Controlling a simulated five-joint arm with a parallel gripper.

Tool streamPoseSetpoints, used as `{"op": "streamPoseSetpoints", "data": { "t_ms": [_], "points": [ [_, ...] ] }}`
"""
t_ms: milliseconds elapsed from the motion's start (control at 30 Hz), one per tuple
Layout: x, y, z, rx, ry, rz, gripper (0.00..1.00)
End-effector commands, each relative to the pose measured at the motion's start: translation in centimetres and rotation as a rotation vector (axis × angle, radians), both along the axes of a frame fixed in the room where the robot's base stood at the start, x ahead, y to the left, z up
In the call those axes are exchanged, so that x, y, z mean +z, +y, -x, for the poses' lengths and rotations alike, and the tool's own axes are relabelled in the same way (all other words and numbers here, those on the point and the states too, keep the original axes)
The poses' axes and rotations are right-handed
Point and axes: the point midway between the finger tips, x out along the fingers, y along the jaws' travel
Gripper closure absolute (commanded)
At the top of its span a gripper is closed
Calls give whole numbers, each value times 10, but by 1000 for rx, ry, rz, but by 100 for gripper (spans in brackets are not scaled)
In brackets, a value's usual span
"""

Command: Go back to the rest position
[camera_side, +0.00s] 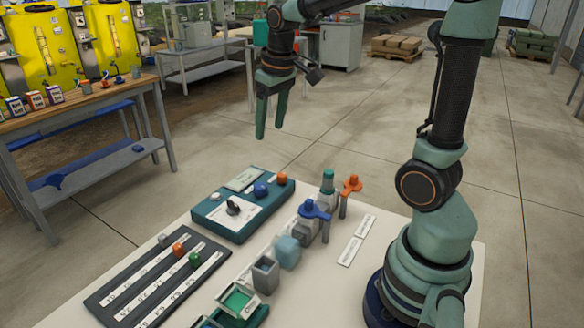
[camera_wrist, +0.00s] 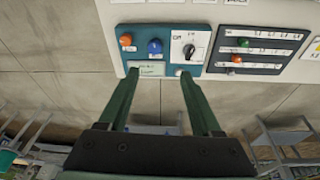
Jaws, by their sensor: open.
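My gripper (camera_side: 271,118) is in the air beyond the far edge of the white table (camera_side: 340,285), with its fingers pointing down. Its two green fingers are apart and nothing is between them. In the wrist view my gripper (camera_wrist: 158,88) is also open and empty, and its fingertips overlap the near edge of the teal control box (camera_wrist: 166,32) in the picture. The box carries a blue button, an orange button and a black dial, and my gripper is not touching it in the side view.
A dark slider panel (camera_side: 150,285) lies at the left of the table. Blue (camera_side: 314,209) and orange (camera_side: 351,184) valve handles stand behind small grey and green bins (camera_side: 240,300). A wooden workbench (camera_side: 70,110) stands at far left.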

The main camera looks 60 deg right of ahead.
Motion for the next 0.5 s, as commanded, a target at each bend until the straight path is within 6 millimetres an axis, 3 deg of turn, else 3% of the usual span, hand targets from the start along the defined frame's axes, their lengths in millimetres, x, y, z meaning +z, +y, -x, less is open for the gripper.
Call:
{"op": "streamPoseSetpoints", "data": {
  "t_ms": [200,500],
  "points": [
    [16,49,38,50,-127,7,34],
    [11,88,79,98,-257,-11,34]
  ]
}}
